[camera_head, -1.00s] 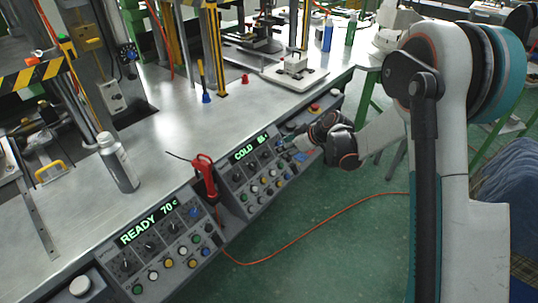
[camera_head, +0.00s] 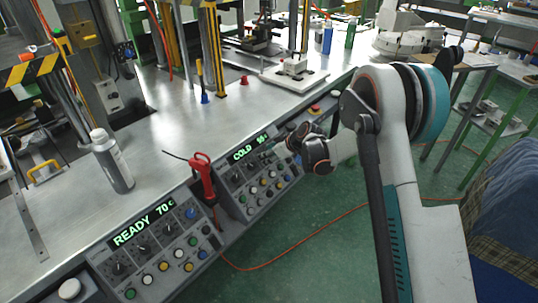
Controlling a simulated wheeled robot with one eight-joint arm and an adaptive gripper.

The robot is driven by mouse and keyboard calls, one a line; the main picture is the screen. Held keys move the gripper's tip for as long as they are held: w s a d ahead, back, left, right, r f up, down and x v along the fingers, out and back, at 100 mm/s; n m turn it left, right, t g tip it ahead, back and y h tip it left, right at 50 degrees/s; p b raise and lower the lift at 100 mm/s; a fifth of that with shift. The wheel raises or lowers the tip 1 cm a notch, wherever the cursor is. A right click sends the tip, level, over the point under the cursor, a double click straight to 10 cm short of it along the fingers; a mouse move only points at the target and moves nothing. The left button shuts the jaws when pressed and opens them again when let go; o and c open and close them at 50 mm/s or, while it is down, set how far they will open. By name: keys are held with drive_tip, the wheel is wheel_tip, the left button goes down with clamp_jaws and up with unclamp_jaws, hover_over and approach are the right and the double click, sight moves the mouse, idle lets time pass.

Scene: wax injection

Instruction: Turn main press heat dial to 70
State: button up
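Two control panels line the front of the metal bench. The left panel's display (camera_head: 144,224) reads READY 70 c, with black dials (camera_head: 142,250) below it. The right panel's display (camera_head: 250,148) reads COLD and a two-digit number too small to read surely. Black dials (camera_head: 253,166) sit below that display. My gripper (camera_head: 283,147) is at the upper right end of the right panel, close to its face. The wrist hides part of that end. Whether the fingers touch a dial, or are open or shut, cannot be told.
A red-handled tool (camera_head: 202,178) hangs between the panels, its cord trailing. A grey bottle (camera_head: 112,162) stands on the bench (camera_head: 190,137) at left. An orange cable (camera_head: 300,240) crosses the open green floor. A blue cloth-covered object (camera_head: 510,205) is at right.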

drive_tip(key=c, duration=1.1)
drive_tip(key=shift+o, duration=0.2)
drive_tip(key=m, duration=0.4)
drive_tip(key=shift+m, duration=0.4)
drive_tip(key=m, duration=0.4)
drive_tip(key=shift+w+d+y, duration=0.1)
drive_tip(key=shift+y, duration=0.2)
drive_tip(key=m, duration=0.4)
drive_tip(key=shift+f+m+g+y, duration=0.1)
drive_tip(key=shift+m+g+y, duration=0.2)
drive_tip(key=shift+m, duration=0.1)
drive_tip(key=shift+d+m+b, duration=0.1)
drive_tip(key=shift+m+b, duration=0.25)
drive_tip(key=shift+m, duration=1.65)
